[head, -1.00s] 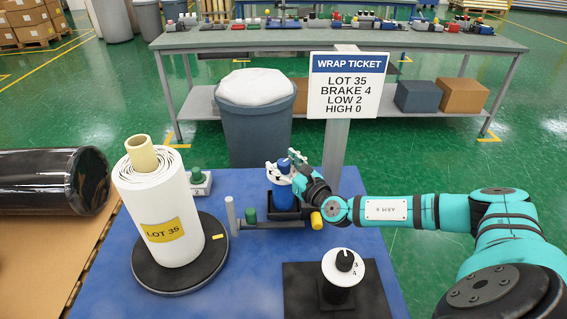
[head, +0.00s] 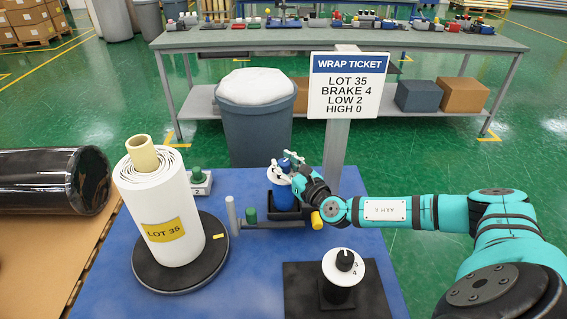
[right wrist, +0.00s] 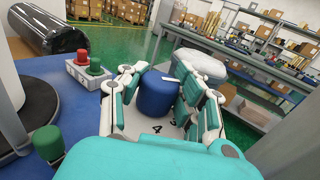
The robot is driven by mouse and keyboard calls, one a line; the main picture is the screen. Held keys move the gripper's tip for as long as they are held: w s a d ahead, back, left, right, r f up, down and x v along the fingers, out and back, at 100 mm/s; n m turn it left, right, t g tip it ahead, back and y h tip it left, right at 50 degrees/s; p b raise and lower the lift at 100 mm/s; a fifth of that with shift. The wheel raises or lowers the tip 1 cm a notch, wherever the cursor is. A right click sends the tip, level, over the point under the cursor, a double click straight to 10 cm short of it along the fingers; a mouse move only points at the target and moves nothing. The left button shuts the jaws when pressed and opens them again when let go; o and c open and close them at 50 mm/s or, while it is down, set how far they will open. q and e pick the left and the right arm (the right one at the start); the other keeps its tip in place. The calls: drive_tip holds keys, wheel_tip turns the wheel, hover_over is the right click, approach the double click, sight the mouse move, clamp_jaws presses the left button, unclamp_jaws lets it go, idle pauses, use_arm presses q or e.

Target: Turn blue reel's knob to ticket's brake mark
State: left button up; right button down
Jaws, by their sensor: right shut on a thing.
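The blue reel (head: 285,199) stands in a dark holder at the back of the blue table. My right gripper (head: 288,164) is shut on the blue knob (right wrist: 158,95) on top of it. In the right wrist view the fingers stand on both sides of the knob, above a white dial (right wrist: 143,127) with a 4 and a partly hidden 3. A white mark shows at the knob's far top edge; which number it points to cannot be told. The wrap ticket (head: 347,86) reads LOT 35, BRAKE 4, LOW 2, HIGH 0. My left gripper is out of view.
A white roll (head: 163,215) labelled LOT 35 stands on a black turntable (head: 180,277) at left. A black knob (head: 344,260) on a white dial is in front. A green-capped post (head: 250,214) and a small green-knobbed box (head: 198,182) are left of the reel.

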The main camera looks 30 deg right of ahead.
drive_tip(key=shift+m+h+p, duration=0.4)
drive_tip(key=shift+h+p, duration=0.3)
drive_tip(key=shift+s+m+g+h+p, duration=0.1)
drive_tip(key=shift+m+g+h+p, duration=0.2)
drive_tip(key=shift+m+h+p, duration=1.15)
drive_tip(key=shift+m+g+h+p, duration=0.35)
drive_tip(key=shift+h+p, duration=0.3)
drive_tip(key=shift+h, duration=0.6)
drive_tip(key=shift+f+m+g+h+p, duration=0.1)
drive_tip(key=shift+m+g+h+p, duration=0.5)
drive_tip(key=shift+m+h, duration=0.6)
drive_tip(key=shift+m+g+h, duration=0.7)
drive_tip(key=shift+g+h, duration=0.15)
drive_tip(key=shift+h, duration=0.55)
drive_tip(key=shift+m+g+h, duration=1)
drive_tip(key=shift+g+h, duration=0.1)
drive_tip(key=shift+m+g+h, duration=0.8)
drive_tip(key=shift+m+g, duration=0.1)
drive_tip(key=shift+g, duration=0.3)
drive_tip(key=shift+m+g+h+b, duration=0.85)
drive_tip(key=shift+m+g, duration=0.45)
drive_tip(key=shift+g, duration=0.5)
